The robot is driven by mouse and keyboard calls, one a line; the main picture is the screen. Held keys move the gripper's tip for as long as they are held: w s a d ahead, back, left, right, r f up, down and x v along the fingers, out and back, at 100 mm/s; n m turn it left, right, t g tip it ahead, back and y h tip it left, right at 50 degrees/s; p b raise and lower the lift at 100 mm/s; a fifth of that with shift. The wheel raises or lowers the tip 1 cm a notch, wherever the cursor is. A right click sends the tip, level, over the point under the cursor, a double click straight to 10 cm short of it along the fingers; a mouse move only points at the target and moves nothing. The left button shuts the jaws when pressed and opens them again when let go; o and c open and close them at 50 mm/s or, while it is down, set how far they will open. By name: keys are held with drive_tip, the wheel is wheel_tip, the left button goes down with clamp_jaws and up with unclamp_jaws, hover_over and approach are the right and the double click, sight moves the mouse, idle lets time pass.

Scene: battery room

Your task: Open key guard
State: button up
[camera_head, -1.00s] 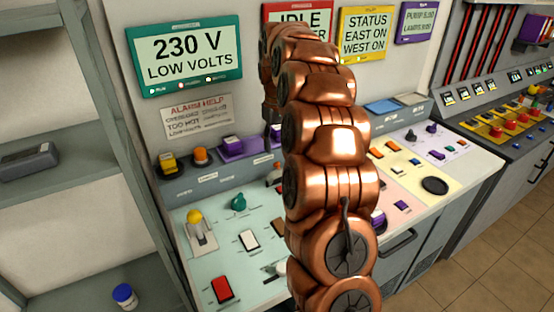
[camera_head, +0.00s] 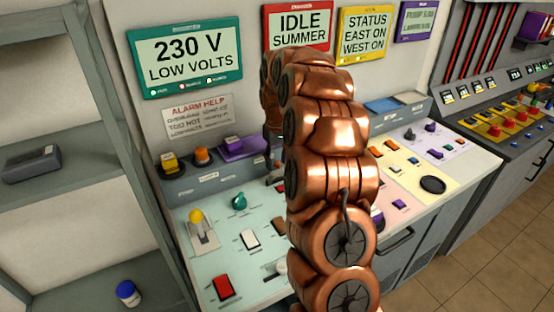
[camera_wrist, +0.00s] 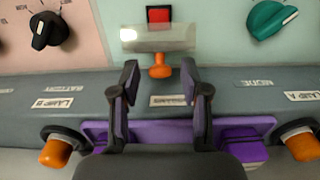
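In the wrist view, a clear guard (camera_wrist: 178,38) with an orange knob (camera_wrist: 160,67) covers a red square part (camera_wrist: 159,15) on the pale green panel; I take this for the key guard. The guard looks closed, lying over the red part. My gripper (camera_wrist: 158,78) is open, its two dark fingers on either side of the knob's near end with gaps on both sides. Contact is not visible. In the head view, my copper arm hides most of the guard and the gripper's fingertips.
A teal knob (camera_wrist: 271,19) and a black knob (camera_wrist: 47,32) flank the guard. Orange lamps (camera_wrist: 56,152) and a purple block (camera_wrist: 242,146) stand along the grey ledge. A shelf (camera_head: 60,185) bounds the left side; free floor (camera_head: 480,265) shows at right.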

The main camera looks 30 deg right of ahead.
clamp_jaws()
idle(0.5)
